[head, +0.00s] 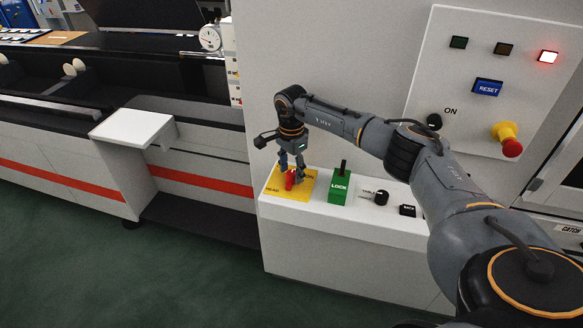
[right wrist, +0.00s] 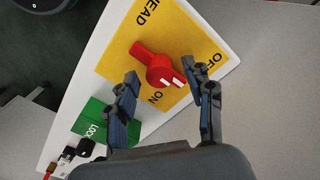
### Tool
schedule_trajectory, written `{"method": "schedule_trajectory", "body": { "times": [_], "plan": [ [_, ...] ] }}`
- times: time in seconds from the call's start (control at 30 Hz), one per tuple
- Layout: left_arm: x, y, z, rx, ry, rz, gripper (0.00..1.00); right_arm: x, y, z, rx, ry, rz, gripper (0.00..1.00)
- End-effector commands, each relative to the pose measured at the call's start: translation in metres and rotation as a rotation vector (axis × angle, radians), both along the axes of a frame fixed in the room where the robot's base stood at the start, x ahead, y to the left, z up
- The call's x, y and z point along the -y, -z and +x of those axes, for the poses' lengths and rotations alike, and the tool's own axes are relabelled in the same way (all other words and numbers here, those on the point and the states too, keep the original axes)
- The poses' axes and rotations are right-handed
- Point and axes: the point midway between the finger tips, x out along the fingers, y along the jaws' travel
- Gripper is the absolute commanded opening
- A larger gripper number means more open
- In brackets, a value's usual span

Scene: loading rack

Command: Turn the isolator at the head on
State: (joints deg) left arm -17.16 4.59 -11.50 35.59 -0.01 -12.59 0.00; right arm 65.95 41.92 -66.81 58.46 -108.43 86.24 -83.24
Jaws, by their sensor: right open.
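The head isolator is a red rotary handle (right wrist: 158,68) on a yellow plate (right wrist: 118,62) lettered HEAD, OFF and ON. In the head view the red handle (head: 290,181) sits at the left end of a white ledge. In the right wrist view its white-marked end lies between the OFF and ON lettering; I cannot tell which position it is set to. My right gripper (head: 291,170) is open and points down over the plate. In the right wrist view its fingertips (right wrist: 165,78) are spread on either side of the handle's white-marked end; contact is unclear. My left gripper is not in view.
A green LOCK block (head: 340,187) with a black lever stands right of the plate, then a black knob (head: 381,197) and a small black switch (head: 407,210). The panel above has a lit red lamp (head: 548,57), a blue RESET button (head: 487,87) and a red-yellow stop button (head: 508,142).

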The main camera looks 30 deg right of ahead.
Motion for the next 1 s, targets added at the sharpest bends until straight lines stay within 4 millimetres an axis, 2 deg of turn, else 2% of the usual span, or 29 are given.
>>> {"method": "schedule_trajectory", "body": {
  "times": [0.33, 0.5, 0.6, 1.0],
  "plan": [
    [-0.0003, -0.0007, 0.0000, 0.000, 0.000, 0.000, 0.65, 0.0002, 0.0040, -0.0001, 0.000, 0.001, 0.000, 0.50],
    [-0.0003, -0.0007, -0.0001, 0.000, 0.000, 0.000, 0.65, 0.0002, 0.0038, -0.0001, 0.000, 0.001, 0.000, 0.16],
    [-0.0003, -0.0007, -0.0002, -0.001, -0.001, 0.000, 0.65, 0.0001, 0.0037, 0.0000, 0.000, 0.001, 0.000, 0.00],
    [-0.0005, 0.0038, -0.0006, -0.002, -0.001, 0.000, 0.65, 0.0001, 0.0045, 0.0002, 0.001, 0.073, 0.000, 0.00]
  ]
}}
